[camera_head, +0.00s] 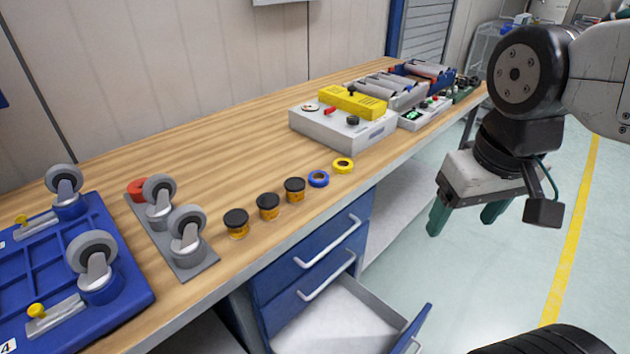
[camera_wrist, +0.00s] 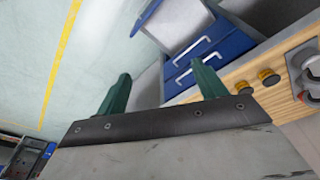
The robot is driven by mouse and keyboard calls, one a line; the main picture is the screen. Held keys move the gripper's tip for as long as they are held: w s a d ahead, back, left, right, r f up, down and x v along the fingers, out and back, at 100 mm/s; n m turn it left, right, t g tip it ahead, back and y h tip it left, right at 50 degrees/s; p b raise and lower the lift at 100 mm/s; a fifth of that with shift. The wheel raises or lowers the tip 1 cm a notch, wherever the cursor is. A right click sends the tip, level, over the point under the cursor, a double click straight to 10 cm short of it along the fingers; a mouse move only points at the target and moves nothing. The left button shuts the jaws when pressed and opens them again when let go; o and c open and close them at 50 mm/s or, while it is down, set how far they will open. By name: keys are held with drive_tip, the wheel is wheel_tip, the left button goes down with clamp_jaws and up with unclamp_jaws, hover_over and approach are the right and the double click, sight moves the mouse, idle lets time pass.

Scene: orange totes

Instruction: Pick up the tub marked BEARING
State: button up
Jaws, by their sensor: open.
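Three small orange-yellow tubs with black lids stand in a slanting row near the front edge of the wooden bench in the head view: a near-left tub (camera_head: 237,230), a middle tub (camera_head: 268,209) and a far-right tub (camera_head: 295,194). Their labels are too small to read, so I cannot tell which is marked BEARING. Two tubs also show in the wrist view, one (camera_wrist: 244,88) beside another (camera_wrist: 268,77). My gripper (camera_head: 464,216) is open and empty. It hangs over the floor, right of the bench and apart from the tubs; its fingers also show in the wrist view (camera_wrist: 162,75).
A blue tape roll (camera_head: 318,179) and a yellow one (camera_head: 343,166) lie right of the tubs. Casters on a grey plate (camera_head: 196,262) and a blue tray (camera_head: 128,303) stand left. A control box (camera_head: 338,132) stands behind. An open drawer (camera_head: 335,322) juts out below the bench.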

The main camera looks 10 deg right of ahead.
drive_tip(key=w+d+f+n+t, duration=0.1)
drive_tip(key=w+f+n+t, duration=0.15)
drive_tip(key=w, duration=0.85)
drive_tip(key=w+d+f+n+t, duration=0.1)
drive_tip(key=w+f+t, duration=0.25)
drive_tip(key=w, duration=0.75)
drive_tip(key=n+t+y, duration=0.1)
drive_tip(key=n+y, duration=0.4)
drive_tip(key=y, duration=0.4)
approach(296, 184)
drive_tip(key=shift+w+a+f, duration=0.3)
drive_tip(key=shift+w+f, duration=0.5)
drive_tip(key=shift+w, duration=0.25)
drive_tip(key=shift+a+f+n, duration=0.15)
drive_tip(key=shift+a+n, duration=0.1)
drive_tip(key=shift+a, duration=0.05)
drive_tip(key=shift+w+a+f, duration=0.15)
drive_tip(key=shift+w+a, duration=0.05)
drive_tip(key=shift+a, duration=0.1)
drive_tip(key=x, duration=0.7)
drive_tip(key=shift+a+r, duration=0.15)
drive_tip(key=shift+r, duration=0.15)
drive_tip(key=c, duration=1)
